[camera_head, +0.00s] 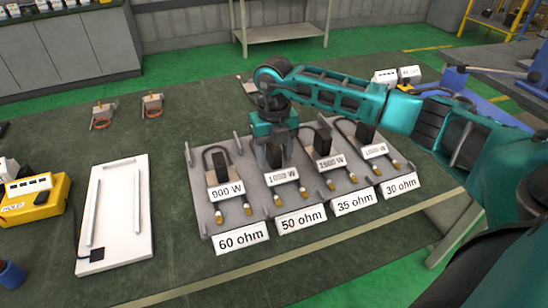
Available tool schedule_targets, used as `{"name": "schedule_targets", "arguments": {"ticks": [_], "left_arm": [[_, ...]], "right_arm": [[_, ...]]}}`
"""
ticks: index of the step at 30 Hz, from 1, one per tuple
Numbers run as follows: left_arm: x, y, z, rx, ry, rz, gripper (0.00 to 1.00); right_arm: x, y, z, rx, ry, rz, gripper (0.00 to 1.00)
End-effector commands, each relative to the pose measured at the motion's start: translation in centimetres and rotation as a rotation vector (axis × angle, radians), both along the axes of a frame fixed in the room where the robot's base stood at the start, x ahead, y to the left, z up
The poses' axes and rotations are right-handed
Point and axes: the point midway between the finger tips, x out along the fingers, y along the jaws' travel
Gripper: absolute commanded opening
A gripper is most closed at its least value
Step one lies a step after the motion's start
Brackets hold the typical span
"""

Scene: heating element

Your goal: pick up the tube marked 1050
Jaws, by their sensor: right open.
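The tube whose label reads about 1050 W (284,175) stands second from the left on a grey tray (208,218). It has a pale label and two brass-coloured ends at the front. The card in front of it reads 50 ohm (301,219). My right gripper (276,156) points down over the back of this tube and is open. It hides the tube's upper part, and I cannot tell whether the fingers touch it. My left gripper is not in view.
Tubes marked 900 W (226,190), 1500 W (331,161) and one at the right (375,150) stand close beside it. A white panel (115,215) and a yellow device (42,200) lie to the left.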

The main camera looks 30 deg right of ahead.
Motion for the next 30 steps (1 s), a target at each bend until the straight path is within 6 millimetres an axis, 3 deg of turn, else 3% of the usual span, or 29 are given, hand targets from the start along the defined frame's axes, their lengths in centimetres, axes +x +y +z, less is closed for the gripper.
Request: {"name": "schedule_targets", "arguments": {"ticks": [8, 26, 30], "left_arm": [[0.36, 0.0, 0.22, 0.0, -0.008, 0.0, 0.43], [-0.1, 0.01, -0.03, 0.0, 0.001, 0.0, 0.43], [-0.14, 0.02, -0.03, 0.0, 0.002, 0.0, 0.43]], "right_arm": [[0.01, 0.0, -0.39, 0.0, 0.0, 0.0, 0.57], [0.02, 0.01, -0.33, 0.0, -0.001, 0.0, 0.0], [0.06, 0.0, -0.26, 0.0, -0.002, 0.0, 0.0]]}}
